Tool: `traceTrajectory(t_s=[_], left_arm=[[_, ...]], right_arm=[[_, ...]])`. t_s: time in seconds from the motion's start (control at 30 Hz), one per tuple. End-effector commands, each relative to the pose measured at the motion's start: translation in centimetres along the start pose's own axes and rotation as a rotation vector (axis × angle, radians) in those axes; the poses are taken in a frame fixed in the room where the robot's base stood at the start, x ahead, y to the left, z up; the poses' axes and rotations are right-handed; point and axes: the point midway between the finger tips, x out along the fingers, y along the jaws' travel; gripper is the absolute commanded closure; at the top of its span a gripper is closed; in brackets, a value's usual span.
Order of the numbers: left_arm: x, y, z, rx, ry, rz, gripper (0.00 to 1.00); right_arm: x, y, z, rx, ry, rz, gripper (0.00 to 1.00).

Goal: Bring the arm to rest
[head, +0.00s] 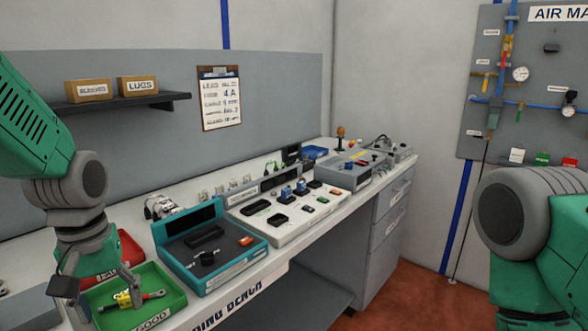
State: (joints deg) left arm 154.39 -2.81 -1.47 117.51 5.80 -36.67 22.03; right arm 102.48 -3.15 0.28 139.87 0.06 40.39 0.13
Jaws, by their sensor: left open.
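My left arm comes in from the left and reaches down. My left gripper (98,288) is open over the left part of the green tray (178,303), which is labelled GOOD. A yellow and red part (127,299) lies in that tray, close to one fingertip; I cannot tell if they touch. The jaws hold nothing that I can see. My right arm shows at the right edge, but its gripper is out of view.
A red tray (131,250) sits behind the green one, partly hidden by my left arm. A teal fixture (216,273) and a white panel with several dark parts (290,237) stand along the bench. A shelf (120,103) holds two boxes. Open floor (400,290) lies right of the bench.

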Motion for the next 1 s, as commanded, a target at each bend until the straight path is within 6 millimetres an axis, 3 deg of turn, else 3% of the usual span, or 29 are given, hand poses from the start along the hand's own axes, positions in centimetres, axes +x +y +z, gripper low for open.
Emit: traceTrajectory(t_s=[0.27, 0.57, 0.67, 0.8, 1.0], left_arm=[[6.0, -0.2, 1.1, 0.055, -0.006, -0.018, 0.46], [14.9, -2.6, 4.2, 0.147, -0.008, -0.025, 0.46], [18.9, -4.0, 6.5, 0.193, -0.015, -0.026, 0.46], [25.1, -7.2, 11.8, 0.283, -0.024, -0.022, 0.46], [29.2, -10.2, 18.1, 0.377, -0.017, -0.010, 0.46]], right_arm=[[0.0, 0.0, -0.1, 0.000, 0.002, 0.000, 0.62], [0.0, 0.0, 0.0, 0.001, 0.001, 0.000, 0.62], [0.0, 0.0, 0.0, 0.001, 0.001, 0.000, 0.62], [0.0, 0.0, -0.1, 0.001, 0.001, 0.000, 0.62], [0.0, 0.0, -0.1, 0.000, 0.001, 0.000, 0.62]])
